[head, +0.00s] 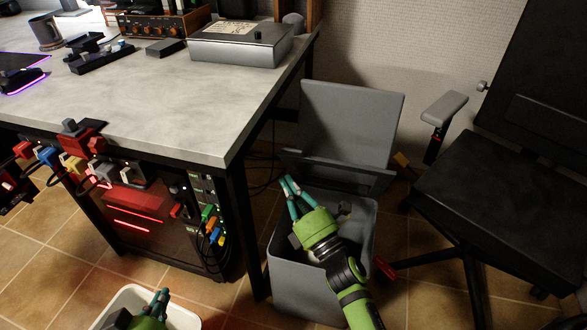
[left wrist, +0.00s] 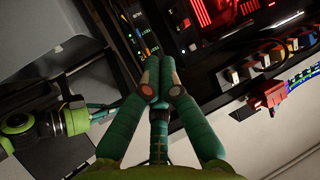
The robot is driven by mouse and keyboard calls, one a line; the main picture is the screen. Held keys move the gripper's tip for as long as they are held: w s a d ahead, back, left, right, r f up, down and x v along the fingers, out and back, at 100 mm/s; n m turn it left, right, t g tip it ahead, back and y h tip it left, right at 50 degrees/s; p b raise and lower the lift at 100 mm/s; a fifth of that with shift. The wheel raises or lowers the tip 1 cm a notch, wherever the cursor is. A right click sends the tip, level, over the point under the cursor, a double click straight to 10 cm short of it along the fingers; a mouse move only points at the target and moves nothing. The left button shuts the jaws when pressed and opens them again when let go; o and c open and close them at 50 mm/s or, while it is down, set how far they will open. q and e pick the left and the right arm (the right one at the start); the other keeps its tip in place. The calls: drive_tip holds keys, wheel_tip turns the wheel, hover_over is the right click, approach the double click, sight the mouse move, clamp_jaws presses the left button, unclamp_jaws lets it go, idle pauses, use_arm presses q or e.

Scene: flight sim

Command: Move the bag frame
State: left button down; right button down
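A grey bin (head: 305,285) stands on the floor right of the desk, its grey lid (head: 350,115) raised. A dark frame (head: 345,172), apparently the bag frame, is tilted up between lid and bin opening. My right gripper (head: 288,179) is over the bin, fingertips close to the frame's lower left edge; I cannot tell whether they touch or hold it. The right gripper also shows in the left wrist view (left wrist: 98,108). My left gripper (head: 163,292) is low at the bottom left; its fingertips meet, empty, in the left wrist view (left wrist: 158,88).
The desk (head: 190,95) with its dark leg borders the bin on the left. A computer case (head: 150,215) with cables stands beneath it. A black chair (head: 500,190) is close on the right. A white container (head: 125,300) sits below my left gripper.

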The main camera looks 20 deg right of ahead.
sight(283, 153)
use_arm(q)
drive_tip(key=shift+s+a+f+g, duration=0.15)
drive_tip(key=shift+s+f+g, duration=0.1)
drive_tip(key=shift+f+g, duration=0.2)
use_arm(e)
drive_tip(key=shift+w+d+r, duration=0.5)
drive_tip(key=shift+w+r, duration=0.05)
drive_tip(key=shift+w, duration=0.2)
drive_tip(key=shift+w+d+r, duration=0.45)
drive_tip(key=shift+w+r, duration=0.05)
drive_tip(key=shift+w, duration=0.25)
use_arm(q)
drive_tip(key=shift+s+f, duration=0.1)
